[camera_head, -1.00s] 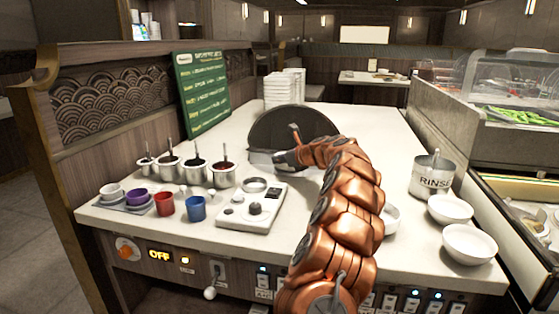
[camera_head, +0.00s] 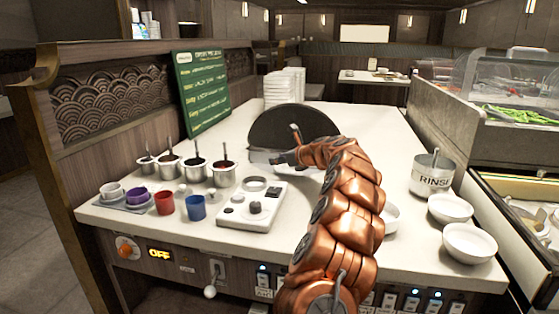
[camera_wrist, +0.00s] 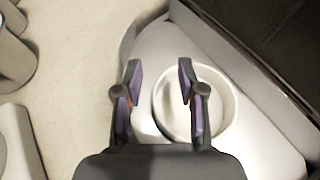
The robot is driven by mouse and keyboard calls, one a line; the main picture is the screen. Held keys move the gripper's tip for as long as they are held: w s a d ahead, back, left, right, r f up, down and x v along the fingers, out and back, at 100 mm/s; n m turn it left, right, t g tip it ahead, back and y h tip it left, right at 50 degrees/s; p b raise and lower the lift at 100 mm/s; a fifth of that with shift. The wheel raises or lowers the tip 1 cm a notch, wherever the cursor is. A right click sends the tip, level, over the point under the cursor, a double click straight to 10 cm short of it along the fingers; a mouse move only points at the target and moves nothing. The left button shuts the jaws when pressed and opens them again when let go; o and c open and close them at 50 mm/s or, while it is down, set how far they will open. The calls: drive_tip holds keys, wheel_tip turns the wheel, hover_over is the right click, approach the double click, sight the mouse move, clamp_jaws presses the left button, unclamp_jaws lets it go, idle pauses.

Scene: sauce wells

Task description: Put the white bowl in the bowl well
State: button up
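In the wrist view a round white bowl-like shape (camera_wrist: 215,105) sits on a pale flat plate (camera_wrist: 265,135). I cannot tell whether it is the white bowl or a recess. My gripper (camera_wrist: 160,85) is open, its two dark fingers apart with nothing visibly clamped. The right finger overlaps the round shape and the left finger is outside its left rim. In the head view my gripper (camera_head: 284,158) is low in front of the dark round panel, its fingertips unclear. White bowls (camera_head: 450,208) (camera_head: 469,243) stand at the right counter edge; another white rim (camera_head: 391,218) is partly hidden by my arm.
A white control box (camera_head: 250,207) with a ring and knobs stands front-centre. Sauce pots (camera_head: 196,171) and small coloured cups (camera_head: 165,203) are left. The dark panel (camera_head: 285,127) stands behind my gripper. A rinse pot (camera_head: 432,176) is right. The rear right counter is clear.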

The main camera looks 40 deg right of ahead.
drive_tip(key=v, duration=1.2)
